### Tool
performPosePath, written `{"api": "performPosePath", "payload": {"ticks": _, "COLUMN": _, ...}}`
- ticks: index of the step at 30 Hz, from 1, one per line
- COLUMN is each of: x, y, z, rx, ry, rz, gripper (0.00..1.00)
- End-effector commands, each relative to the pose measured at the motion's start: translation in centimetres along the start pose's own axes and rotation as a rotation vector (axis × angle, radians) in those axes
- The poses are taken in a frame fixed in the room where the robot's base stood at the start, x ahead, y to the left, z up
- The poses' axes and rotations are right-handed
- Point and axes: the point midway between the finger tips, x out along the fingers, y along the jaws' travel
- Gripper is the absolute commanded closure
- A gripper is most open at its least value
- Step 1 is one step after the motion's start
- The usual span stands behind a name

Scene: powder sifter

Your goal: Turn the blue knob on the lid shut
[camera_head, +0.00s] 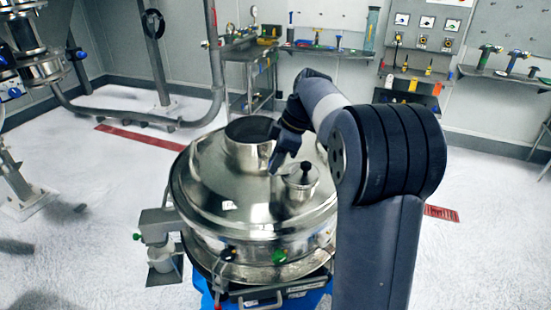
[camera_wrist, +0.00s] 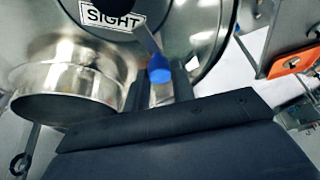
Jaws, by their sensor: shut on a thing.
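The blue knob (camera_wrist: 159,70) shows in the wrist view on the end of a thin grey lever, between the two dark fingers. My gripper (camera_wrist: 161,84) is shut on the knob; it hides most of the knob's lower part. In the head view my gripper (camera_head: 276,166) reaches down to the shiny steel lid (camera_head: 213,190) of the round sifter, between the wide neck and a small capped port. The blue knob is hidden there.
The wide open neck (camera_head: 249,150) stands beside my gripper, and the capped port (camera_head: 301,183) is just to the right. A "SIGHT" label (camera_wrist: 111,19) is close by. A workbench (camera_head: 245,55) and shelves with tools are at the back.

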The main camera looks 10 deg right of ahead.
Motion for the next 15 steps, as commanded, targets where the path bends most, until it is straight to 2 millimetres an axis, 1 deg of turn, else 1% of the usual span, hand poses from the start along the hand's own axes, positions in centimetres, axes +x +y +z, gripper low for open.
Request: {"api": "performPosePath", "payload": {"ticks": 15, "x": -0.04, "y": 0.02, "z": 0.0, "rx": -0.031, "ry": -0.001, "rz": -0.012, "gripper": 0.99}}
